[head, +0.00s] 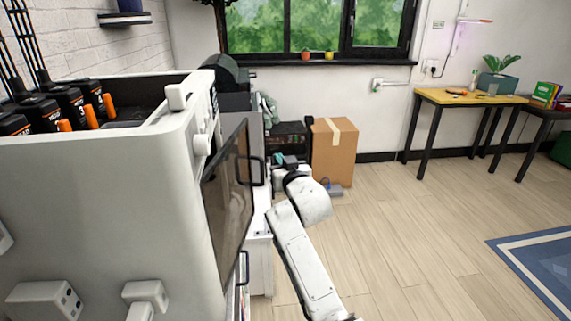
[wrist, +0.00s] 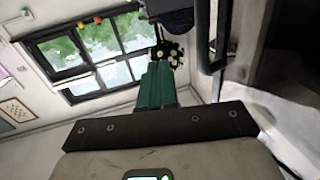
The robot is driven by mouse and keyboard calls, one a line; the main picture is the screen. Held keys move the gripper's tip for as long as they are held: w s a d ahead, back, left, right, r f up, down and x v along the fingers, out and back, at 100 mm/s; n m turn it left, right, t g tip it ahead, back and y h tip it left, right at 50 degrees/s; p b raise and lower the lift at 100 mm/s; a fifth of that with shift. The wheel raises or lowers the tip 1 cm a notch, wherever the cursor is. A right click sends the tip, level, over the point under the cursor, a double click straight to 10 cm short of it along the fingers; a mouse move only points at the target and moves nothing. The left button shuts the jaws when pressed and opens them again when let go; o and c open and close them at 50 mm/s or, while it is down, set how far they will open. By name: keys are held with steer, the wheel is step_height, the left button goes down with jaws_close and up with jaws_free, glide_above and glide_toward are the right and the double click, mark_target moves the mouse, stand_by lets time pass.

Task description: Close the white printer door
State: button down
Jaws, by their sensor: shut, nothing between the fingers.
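The white printer (head: 110,190) fills the left of the head view. Its door (head: 228,190), a dark glassy panel with black handles, stands ajar, its far edge swung out from the printer front. My gripper (head: 277,159) is just right of the upper door handle (head: 257,172) in the head view, apart from it as far as I can tell. In the wrist view my gripper's teal fingers (wrist: 158,75) are together and empty. A black handle (wrist: 212,40) stands to their right there, beside a pale edge. The fingertips are small and partly hidden in the head view.
A cardboard box (head: 333,152) stands on the floor beyond my arm. A yellow-topped table (head: 470,98) is by the far wall, and a blue rug (head: 540,265) lies at the right. The wooden floor between is open. Several black spools or bottles (head: 60,105) sit on top of the printer.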

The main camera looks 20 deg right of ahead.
mark_target(249, 161)
steer(key=w+a+n+y+b, duration=0.1)
steer(key=w+a+y, duration=0.1)
steer(key=a, duration=0.1)
steer(key=w+a+n+y+b, duration=0.2)
steer(key=w+a+y, duration=0.1)
steer(key=shift+w+a+f, duration=0.1)
steer(key=shift+w+a, duration=0.1)
steer(key=shift+w, duration=0.05)
steer(key=shift+w+a+n+g+y+b, duration=0.15)
steer(key=shift+w+a+n+y+b, duration=0.15)
steer(key=shift+a, duration=0.2)
steer(key=shift+w+a+n+g+y+b, duration=0.15)
steer(key=shift+w+a+n+y+b, duration=0.1)
steer(key=shift+a+y+b, duration=0.15)
